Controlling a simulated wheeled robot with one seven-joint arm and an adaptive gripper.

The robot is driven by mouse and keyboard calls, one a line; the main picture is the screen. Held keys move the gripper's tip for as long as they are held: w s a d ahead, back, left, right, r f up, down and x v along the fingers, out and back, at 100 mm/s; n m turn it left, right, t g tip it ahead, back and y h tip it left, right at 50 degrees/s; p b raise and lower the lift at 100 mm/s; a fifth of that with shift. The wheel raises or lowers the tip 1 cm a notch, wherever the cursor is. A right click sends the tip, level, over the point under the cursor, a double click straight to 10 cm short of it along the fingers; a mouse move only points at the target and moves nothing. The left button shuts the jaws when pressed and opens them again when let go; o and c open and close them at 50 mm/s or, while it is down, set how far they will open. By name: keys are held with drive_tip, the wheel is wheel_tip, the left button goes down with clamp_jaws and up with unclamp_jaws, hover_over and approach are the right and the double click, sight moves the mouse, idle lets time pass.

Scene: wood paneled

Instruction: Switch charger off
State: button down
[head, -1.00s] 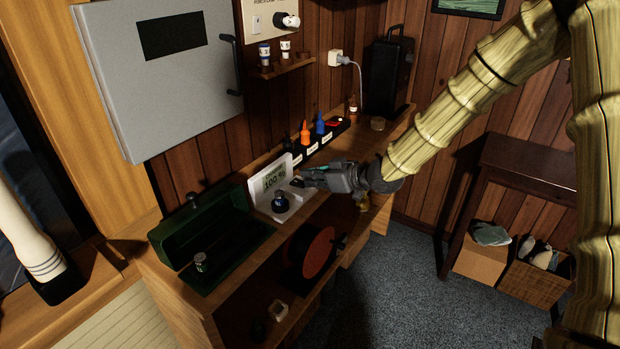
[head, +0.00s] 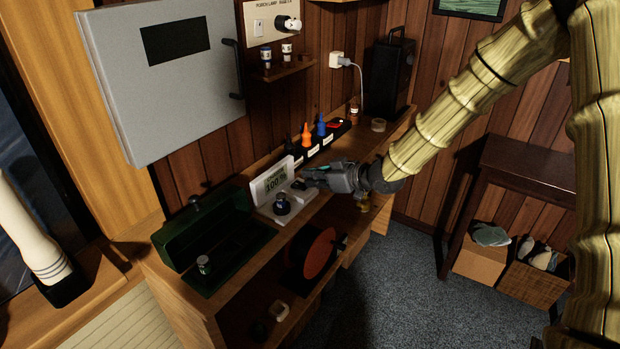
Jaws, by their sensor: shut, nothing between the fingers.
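The charger (head: 270,188) is a white unit on the wooden bench, with an upright display panel that reads 100 %. A small dark round item (head: 282,204) stands on the left part of its base. My gripper (head: 299,185) is shut and empty, with its fingertips at the right side of the charger's base, over a small dark part there. I cannot tell whether the fingertips touch it. The gripper hides part of the base's right side, and any switch marking is too small to read.
An open green box (head: 185,240) stands left of the charger. A rack of coloured bottles (head: 306,135) is behind it. A wall outlet (head: 340,61) with a white plug and a black case (head: 388,78) are farther back. A grey wall cabinet (head: 165,85) hangs at upper left.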

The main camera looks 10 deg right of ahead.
idle(0.3)
drive_tip(key=r+p, duration=0.2)
drive_tip(key=w+r+p, duration=0.1)
drive_tip(key=r, duration=0.1)
drive_tip(key=shift+a, duration=0.35)
drive_tip(key=shift+s+d, duration=0.2)
drive_tip(key=shift+s, duration=0.05)
drive_tip(key=r+b+v, duration=0.1)
drive_tip(key=v, duration=0.8)
drive_tip(key=shift+w+a+r, duration=0.15)
drive_tip(key=shift+a+r, duration=0.1)
drive_tip(key=shift+r, duration=0.05)
drive_tip(key=shift+d, duration=0.1)
